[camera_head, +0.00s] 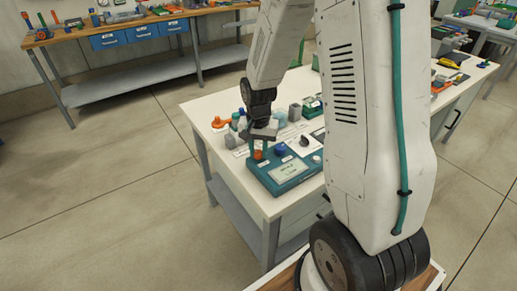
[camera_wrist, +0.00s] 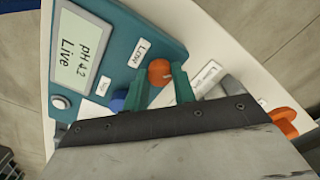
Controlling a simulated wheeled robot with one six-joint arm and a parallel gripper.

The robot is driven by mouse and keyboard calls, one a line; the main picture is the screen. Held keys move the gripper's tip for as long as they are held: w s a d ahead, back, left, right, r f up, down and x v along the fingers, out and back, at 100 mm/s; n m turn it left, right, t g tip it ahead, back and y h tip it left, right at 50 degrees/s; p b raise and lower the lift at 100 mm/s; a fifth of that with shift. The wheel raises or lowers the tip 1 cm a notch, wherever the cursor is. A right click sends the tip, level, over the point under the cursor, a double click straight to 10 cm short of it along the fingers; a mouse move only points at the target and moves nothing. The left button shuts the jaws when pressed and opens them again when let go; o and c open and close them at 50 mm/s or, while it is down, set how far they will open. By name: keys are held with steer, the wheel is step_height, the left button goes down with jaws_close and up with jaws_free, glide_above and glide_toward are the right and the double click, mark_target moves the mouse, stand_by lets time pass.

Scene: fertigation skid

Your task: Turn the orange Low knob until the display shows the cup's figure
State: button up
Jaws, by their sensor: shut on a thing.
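The teal control box (camera_head: 262,178) stands on the white table, with a display (camera_head: 286,172). In the wrist view the display (camera_wrist: 80,47) shows "pH" and what looks like 4.2, with "Live" below. The orange knob (camera_wrist: 159,71) sits beside the "Low" label (camera_wrist: 139,53). My gripper (camera_wrist: 164,78) has its two green fingers on either side of this knob and is shut on it. The gripper (camera_head: 259,149) points down over the box in the head view. A cup with a readable figure cannot be made out.
A blue knob (camera_head: 281,149) sits beside the orange one, partly hidden by a finger in the wrist view. A pale round button (camera_wrist: 61,102) is near the display. Bottles, a grey block (camera_head: 295,112) and an orange item (camera_head: 219,122) stand behind the box.

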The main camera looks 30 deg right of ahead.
mark_target(258, 152)
steer(key=n, duration=0.6)
steer(key=shift+n, duration=0.3)
stand_by(0.5)
steer(key=o, duration=1)
step_height(258, 152, up, 8)
steer(key=shift+f, duration=0.1)
